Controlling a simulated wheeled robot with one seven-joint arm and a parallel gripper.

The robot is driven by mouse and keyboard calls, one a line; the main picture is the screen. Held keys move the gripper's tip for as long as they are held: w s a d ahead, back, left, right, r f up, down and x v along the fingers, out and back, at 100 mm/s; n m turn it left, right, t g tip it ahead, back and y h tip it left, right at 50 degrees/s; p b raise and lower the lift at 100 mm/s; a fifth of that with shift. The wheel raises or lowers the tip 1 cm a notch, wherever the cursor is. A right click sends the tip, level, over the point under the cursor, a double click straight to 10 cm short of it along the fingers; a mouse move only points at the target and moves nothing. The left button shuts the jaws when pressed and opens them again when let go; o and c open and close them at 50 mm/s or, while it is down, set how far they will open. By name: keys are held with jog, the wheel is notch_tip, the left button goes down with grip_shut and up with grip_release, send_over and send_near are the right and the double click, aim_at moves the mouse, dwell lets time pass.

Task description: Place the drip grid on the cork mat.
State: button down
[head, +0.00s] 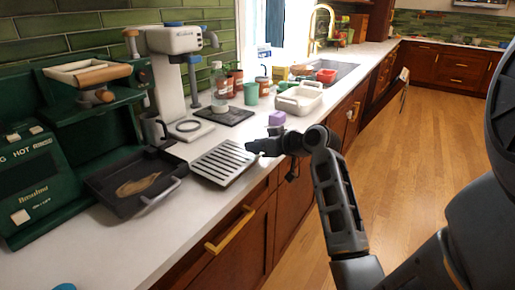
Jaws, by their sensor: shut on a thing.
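The drip grid (216,166) is a pale flat plate with dark slots, at the front of the white counter between the dark pan and my arm. My gripper (256,147) is shut on its right edge. The grid looks nearly level and low over the counter; I cannot tell whether it touches the counter. My fingertips are small and partly merged with the dark wrist. I cannot make out a cork mat for certain in this view.
A dark pan (112,184) with a brown patch stands left of the grid. Behind are a white coffee machine (172,85), a dark square mat (232,117), a purple block (277,117) and a white dish (299,98). The front-left counter (120,245) is mostly clear.

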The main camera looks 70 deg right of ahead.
jog(key=shift+f, duration=0.65)
jog(key=shift+f, duration=0.2)
jog(key=c, duration=0.9)
grip_release()
jog(key=shift+o, duration=0.2)
jog(key=shift+r, duration=0.2)
jog(key=shift+s, duration=0.15)
jog(key=b+v, duration=0.1)
jog(key=v, duration=1)
jog(key=shift+s+r, duration=0.25)
jog(key=shift+s, duration=0.05)
jog(key=shift+a, duration=0.15)
